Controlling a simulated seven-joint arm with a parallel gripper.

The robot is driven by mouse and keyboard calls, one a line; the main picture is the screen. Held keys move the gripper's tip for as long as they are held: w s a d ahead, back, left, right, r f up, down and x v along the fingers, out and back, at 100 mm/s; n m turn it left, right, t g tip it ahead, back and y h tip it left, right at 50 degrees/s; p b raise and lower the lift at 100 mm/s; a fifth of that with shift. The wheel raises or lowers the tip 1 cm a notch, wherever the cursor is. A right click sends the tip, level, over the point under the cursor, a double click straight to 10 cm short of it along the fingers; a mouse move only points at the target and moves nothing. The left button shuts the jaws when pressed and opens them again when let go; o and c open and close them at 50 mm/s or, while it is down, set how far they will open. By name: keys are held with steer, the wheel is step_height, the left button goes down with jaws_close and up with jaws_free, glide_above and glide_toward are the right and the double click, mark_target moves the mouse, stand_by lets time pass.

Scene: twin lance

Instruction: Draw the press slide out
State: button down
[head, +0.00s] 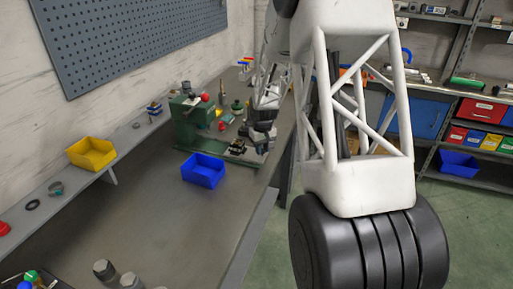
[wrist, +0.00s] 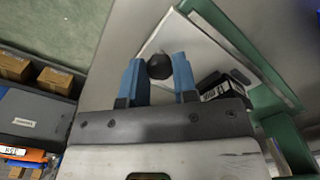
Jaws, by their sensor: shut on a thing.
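The green press (head: 190,118) stands on the workbench in the head view, with a red knob near its top. In the wrist view its green frame (wrist: 289,140) runs along the right side, beside a pale metal slide plate (wrist: 205,48). A round black knob (wrist: 159,67) sits at the plate's near edge. My gripper (wrist: 158,76) has its two blue fingers on either side of this knob and is shut on it. In the head view my gripper (head: 262,137) is at the right side of the press, and the knob cannot be made out there.
A dark block with a white label (wrist: 222,86) lies beside the right finger. A blue bin (head: 203,171) stands on the workbench (head: 150,215) in front of the press. A yellow bin (head: 91,153) is on the ledge at left. The bench middle is clear.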

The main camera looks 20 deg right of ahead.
steer(key=shift+s+d, duration=0.15)
steer(key=shift+d, duration=0.05)
steer(key=c, duration=0.9)
jaws_free()
steer(key=shift+r, duration=0.1)
steer(key=shift+r, duration=3.8)
